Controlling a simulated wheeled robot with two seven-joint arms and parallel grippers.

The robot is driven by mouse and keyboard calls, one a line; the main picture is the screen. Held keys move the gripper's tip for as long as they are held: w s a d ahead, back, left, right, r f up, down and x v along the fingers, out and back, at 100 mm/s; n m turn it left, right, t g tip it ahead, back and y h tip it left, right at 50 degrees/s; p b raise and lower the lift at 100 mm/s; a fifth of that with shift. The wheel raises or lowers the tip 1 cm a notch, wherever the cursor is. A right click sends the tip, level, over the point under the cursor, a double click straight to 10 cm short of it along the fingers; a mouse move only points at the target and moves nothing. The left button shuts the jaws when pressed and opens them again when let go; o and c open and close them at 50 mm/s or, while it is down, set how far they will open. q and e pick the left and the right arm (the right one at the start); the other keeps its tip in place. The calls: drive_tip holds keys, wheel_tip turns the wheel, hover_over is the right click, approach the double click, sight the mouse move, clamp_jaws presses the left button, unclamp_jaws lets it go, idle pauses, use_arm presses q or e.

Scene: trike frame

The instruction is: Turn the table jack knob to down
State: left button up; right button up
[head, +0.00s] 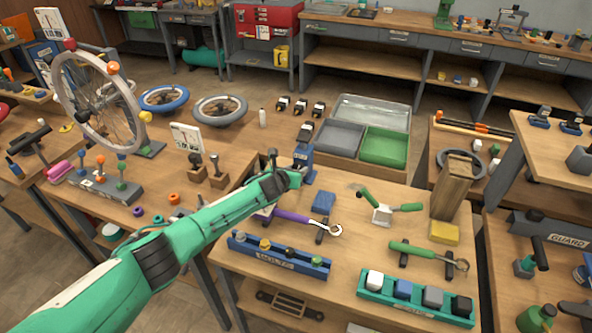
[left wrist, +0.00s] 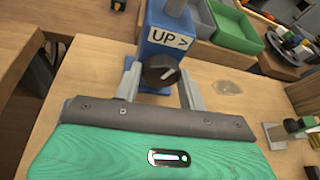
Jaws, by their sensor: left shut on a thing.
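The table jack (head: 304,155) is a blue upright body at the back of the middle wooden table. In the left wrist view the jack (left wrist: 165,45) bears a white label reading "UP >". Its round dark knob (left wrist: 160,71) sits below the label, with a small light mark on its face. My left gripper (head: 296,179) reaches the front of the jack, and its grey fingers (left wrist: 161,84) stand on either side of the knob, shut on it. In the head view the gripper hides the knob. My right gripper is in neither view.
Right of the jack stand grey and green bins (head: 384,147). A blue block (head: 323,202), a purple-handled tool (head: 300,220), a blue rack (head: 278,257) and a green rack (head: 415,300) lie nearer. A bicycle wheel (head: 100,95) stands at the left.

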use_arm(q)
drive_tip(key=shift+f+n+h, duration=0.15)
drive_tip(key=shift+n+h, duration=0.25)
drive_tip(key=shift+n, duration=0.1)
drive_tip(key=shift+a+n+h+b, duration=0.1)
drive_tip(key=shift+n+h+b, duration=0.5)
drive_tip(key=shift+n+b, duration=0.4)
drive_tip(key=o, duration=1)
drive_tip(key=shift+s+a+r, duration=0.2)
drive_tip(key=shift+s+a, duration=0.15)
drive_tip(key=shift+s, duration=0.05)
drive_tip(key=v, duration=1.2)
drive_tip(key=shift+s+a+r, duration=0.1)
drive_tip(key=shift+s+a, duration=0.1)
drive_tip(key=shift+s, duration=0.05)
